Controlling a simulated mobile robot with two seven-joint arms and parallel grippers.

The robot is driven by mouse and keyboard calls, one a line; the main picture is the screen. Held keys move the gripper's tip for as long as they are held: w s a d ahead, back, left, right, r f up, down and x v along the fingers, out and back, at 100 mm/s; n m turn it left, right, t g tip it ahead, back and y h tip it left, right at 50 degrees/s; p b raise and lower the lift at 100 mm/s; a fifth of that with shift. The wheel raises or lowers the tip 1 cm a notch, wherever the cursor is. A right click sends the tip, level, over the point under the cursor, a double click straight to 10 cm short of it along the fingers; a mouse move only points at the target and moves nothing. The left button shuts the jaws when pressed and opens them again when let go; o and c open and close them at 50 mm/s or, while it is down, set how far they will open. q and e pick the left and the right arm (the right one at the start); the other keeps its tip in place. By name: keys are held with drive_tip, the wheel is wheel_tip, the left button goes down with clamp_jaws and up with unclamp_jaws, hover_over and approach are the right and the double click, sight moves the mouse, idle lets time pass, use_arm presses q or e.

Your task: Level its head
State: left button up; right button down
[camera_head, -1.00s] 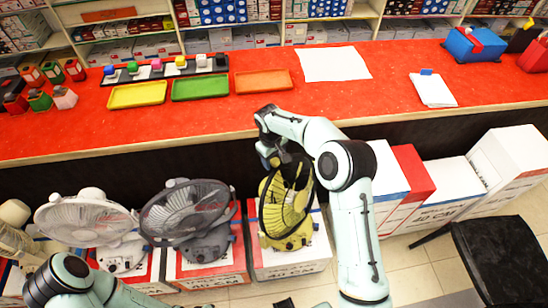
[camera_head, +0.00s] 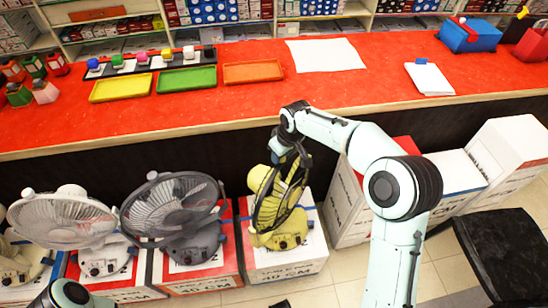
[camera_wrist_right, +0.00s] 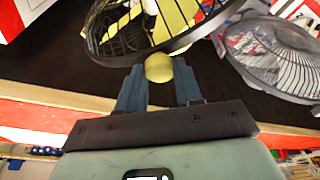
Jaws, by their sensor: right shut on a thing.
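The yellow fan (camera_head: 282,228) stands on a white-and-red box in front of the counter. Its dark-ringed cage is seen steeply from the side, and its head is tilted on the base. My right gripper (camera_head: 292,152) reaches down to the top of the fan head. In the right wrist view my right gripper (camera_wrist_right: 160,88) has its blue-grey fingers on either side of a round yellow knob (camera_wrist_right: 158,68) at the cage's edge, shut on it. The fan cage (camera_wrist_right: 150,30) shows just beyond. My left gripper is out of view; only part of my left arm shows at bottom left.
A grey fan (camera_head: 185,240) and a white fan (camera_head: 100,258) stand on boxes to the left, close by. The red counter (camera_head: 230,110) runs behind, holding trays and papers. White boxes (camera_head: 350,205) and a black seat (camera_head: 505,250) are at right.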

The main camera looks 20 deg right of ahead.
drive_tip(key=shift+s+d+f, duration=0.1)
drive_tip(key=shift+s+d, duration=0.4)
drive_tip(key=shift+s, duration=0.2)
drive_tip(key=c, duration=0.7)
unclamp_jaws()
drive_tip(key=shift+c, duration=0.2)
drive_tip(key=shift+s, duration=0.1)
drive_tip(key=shift+r, duration=0.2)
